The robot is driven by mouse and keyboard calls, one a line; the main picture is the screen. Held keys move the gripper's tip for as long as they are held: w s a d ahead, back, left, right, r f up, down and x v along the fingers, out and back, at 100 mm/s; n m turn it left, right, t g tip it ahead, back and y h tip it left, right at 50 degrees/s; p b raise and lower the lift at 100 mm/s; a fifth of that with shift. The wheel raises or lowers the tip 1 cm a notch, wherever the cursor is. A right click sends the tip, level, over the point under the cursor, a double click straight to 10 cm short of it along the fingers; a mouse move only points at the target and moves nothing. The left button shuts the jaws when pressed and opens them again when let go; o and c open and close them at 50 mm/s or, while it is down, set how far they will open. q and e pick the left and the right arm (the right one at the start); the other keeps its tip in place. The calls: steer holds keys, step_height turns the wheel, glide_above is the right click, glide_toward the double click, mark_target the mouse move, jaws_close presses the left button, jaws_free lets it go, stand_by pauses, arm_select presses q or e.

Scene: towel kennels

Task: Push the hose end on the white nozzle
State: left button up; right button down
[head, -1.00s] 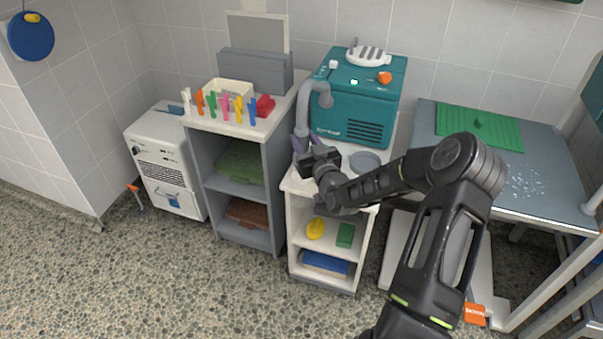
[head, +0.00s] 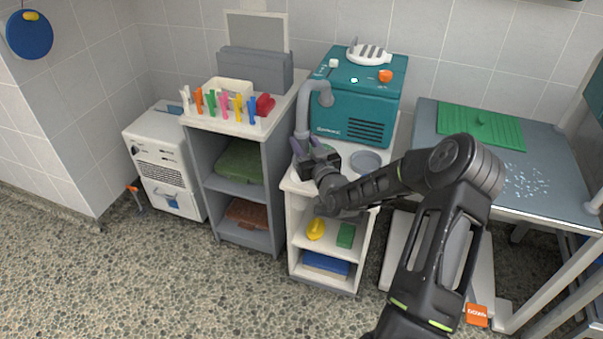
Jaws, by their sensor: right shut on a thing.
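The grey hose (head: 302,118) arches out of the front of the teal dryer-like machine (head: 330,110) and bends down to its left. My right gripper (head: 305,146) is shut on the lower end of the hose, above the white cart top. Its fingers and body hide the hose's mouth. A white nozzle-like piece (head: 186,95) stands at the left end of a row of coloured upright pieces on the grey shelf unit, well left of the gripper and apart from the hose. My left gripper is out of view.
The white cart (head: 291,187) carries the machine and a grey round dish (head: 366,161). A cream bin (head: 230,86) and a red object (head: 265,105) stand near the coloured row. A table with a green mat (head: 480,126) is at right.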

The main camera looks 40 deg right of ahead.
steer(key=shift+f+b, duration=0.5)
stand_by(1.2)
steer(key=shift+r, duration=0.1)
step_height(320, 180, up, 21)
steer(key=p, duration=1.1)
stand_by(0.5)
